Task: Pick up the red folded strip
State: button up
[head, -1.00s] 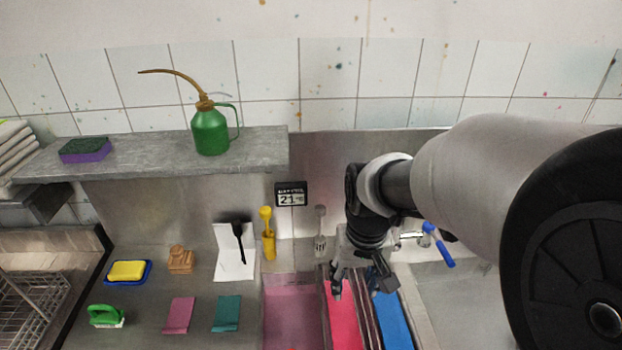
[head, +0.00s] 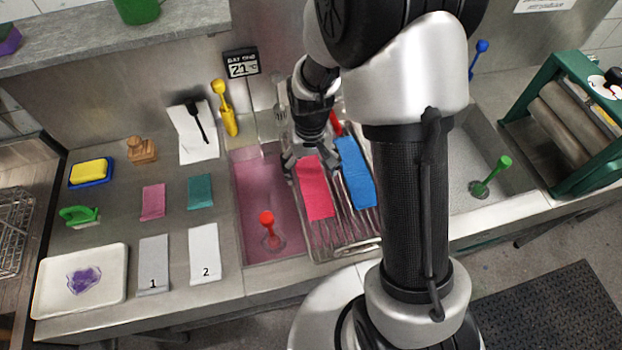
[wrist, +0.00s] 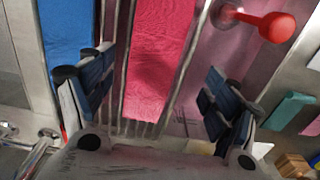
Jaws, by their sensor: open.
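The red folded strip (head: 315,188) lies flat on a wire rack (head: 345,233), left of a blue strip (head: 354,172). My gripper (head: 305,158) is over the far end of the red strip and partly hides it in the head view. In the wrist view the red strip (wrist: 158,60) runs down between the two spread fingers of my gripper (wrist: 160,92), with the blue strip (wrist: 67,40) on the left. The gripper is open and holds nothing. The gap between the fingertips and the strip is hard to judge.
A pink-filled basin (head: 258,190) with a red-knobbed plug (head: 267,222) lies left of the rack. A grey sink (head: 478,175) with a green-knobbed plug (head: 490,178) is on the right. A yellow tool (head: 225,108) stands behind. Several swatches lie on the left counter.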

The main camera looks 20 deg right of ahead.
aim_at(313, 182)
jog(key=f, duration=0.2)
jog(key=f+b, duration=0.1)
jog(key=f, duration=0.2)
jog(key=shift+w+d+f+b, duration=0.25)
jog(key=shift+d+f+b, duration=0.15)
jog(key=shift+c, duration=0.4)
jog(key=c, duration=1)
